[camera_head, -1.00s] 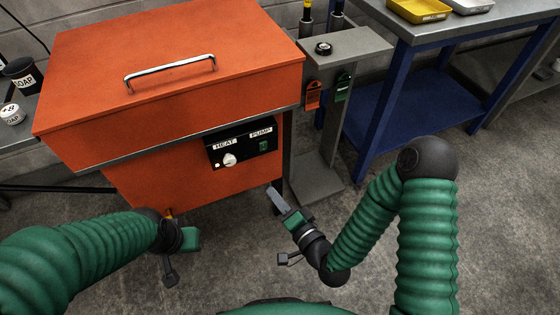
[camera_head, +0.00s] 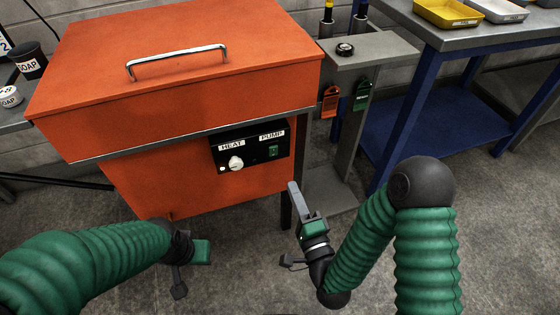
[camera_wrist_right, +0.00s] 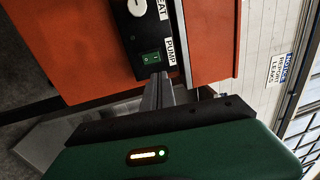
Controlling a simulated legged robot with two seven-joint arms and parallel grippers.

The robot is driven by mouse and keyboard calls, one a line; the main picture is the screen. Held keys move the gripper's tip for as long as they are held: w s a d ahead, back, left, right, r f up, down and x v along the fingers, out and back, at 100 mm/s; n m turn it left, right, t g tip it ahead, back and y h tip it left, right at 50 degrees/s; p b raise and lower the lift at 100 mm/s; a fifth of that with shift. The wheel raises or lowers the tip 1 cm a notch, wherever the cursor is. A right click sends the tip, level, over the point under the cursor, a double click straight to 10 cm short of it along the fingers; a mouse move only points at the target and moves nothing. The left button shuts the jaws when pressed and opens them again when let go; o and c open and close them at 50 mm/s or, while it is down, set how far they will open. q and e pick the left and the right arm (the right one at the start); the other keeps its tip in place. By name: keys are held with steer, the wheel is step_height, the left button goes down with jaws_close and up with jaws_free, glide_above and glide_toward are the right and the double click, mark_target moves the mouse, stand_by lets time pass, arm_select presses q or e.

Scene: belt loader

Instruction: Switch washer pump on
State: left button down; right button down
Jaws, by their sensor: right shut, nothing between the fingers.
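The orange washer (camera_head: 170,85) stands ahead with its lid down. Its black control panel (camera_head: 249,149) carries a white HEAT knob (camera_head: 236,163) and a green PUMP switch (camera_head: 273,151). In the right wrist view the pump switch (camera_wrist_right: 150,57) is just beyond the fingertips of my right gripper (camera_wrist_right: 157,78). My right gripper (camera_head: 294,187) is shut and empty, below and to the right of the panel in the head view, apart from it. My left gripper (camera_head: 190,252) is low at the left, near the washer's lower front; its fingers are not clear.
A grey stand (camera_head: 385,46) with orange and green tags (camera_head: 362,95) is right of the washer. A blue-legged table (camera_head: 412,112) holds yellow and grey trays. Soap containers (camera_head: 30,62) stand at the left. The floor in front is open.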

mark_target(275, 148)
steer(key=b+x, duration=0.6)
steer(key=x, duration=0.5)
steer(key=shift+w+a, duration=0.2)
steer(key=shift+a, duration=0.05)
steer(key=shift+w+r+p, duration=0.1)
steer(key=shift+r+p, duration=0.3)
steer(key=shift+p, duration=0.4)
steer(key=shift+f, duration=0.3)
